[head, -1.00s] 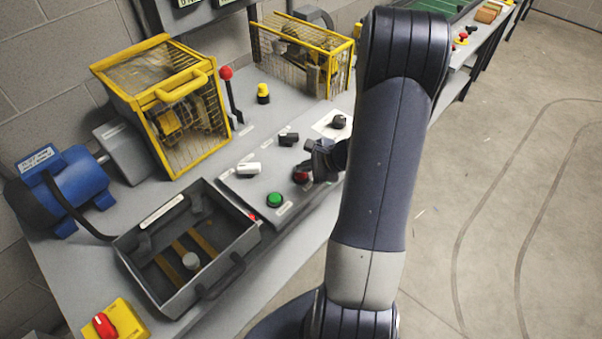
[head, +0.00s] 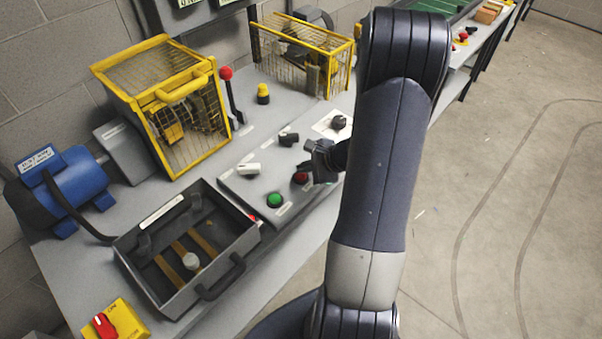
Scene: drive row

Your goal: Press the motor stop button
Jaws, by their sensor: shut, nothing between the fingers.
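The control panel (head: 243,188) lies on the grey bench and carries a green button (head: 274,200) and a dark red button (head: 300,178). The red button is the likely motor stop, but its label cannot be read. My gripper (head: 312,168) is shut and empty, right beside the red button at its upper right. Whether the fingertips touch the button cannot be told. My arm hides the area to the right of the gripper.
A white selector knob (head: 248,169) and a black one (head: 288,139) sit on the panel. An open grey tray (head: 215,285) stands in front left. Yellow cages (head: 170,95) and a red-topped lever (head: 232,95) stand behind. A blue motor (head: 68,190) is at left.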

